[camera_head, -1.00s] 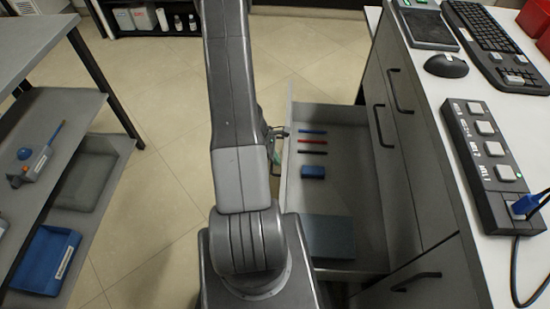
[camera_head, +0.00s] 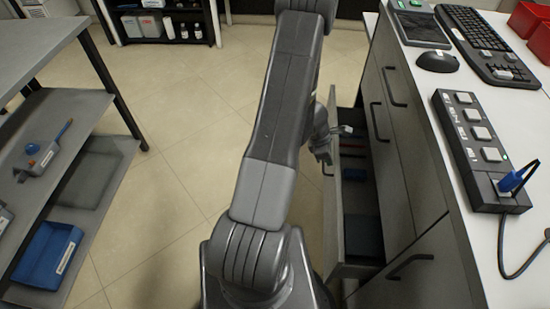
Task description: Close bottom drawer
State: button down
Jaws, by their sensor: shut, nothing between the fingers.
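The bottom drawer (camera_head: 335,222) of the grey cabinet (camera_head: 411,150) stands partly out, at the right of my arm. My arm runs up the middle of the view and hides part of the drawer front. My gripper (camera_head: 325,158) is at the drawer's front panel, near its top edge. It is shut with nothing in it. It is small here, and I cannot tell if it touches the panel.
A white counter (camera_head: 507,235) tops the cabinet, with a power strip (camera_head: 482,150), keyboard (camera_head: 487,45) and mouse (camera_head: 437,61). A grey shelf unit (camera_head: 95,105) with a blue tray (camera_head: 46,254) stands left. The tiled floor (camera_head: 175,130) between is clear.

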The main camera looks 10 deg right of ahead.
jog(key=shift+s+d, duration=0.2)
jog(key=shift+d, duration=0.5)
jog(key=shift+s+d, duration=0.2)
jog(key=shift+d, duration=0.45)
jog(key=shift+s+d, duration=0.2)
jog(key=shift+d, duration=0.5)
jog(key=shift+r, duration=0.1)
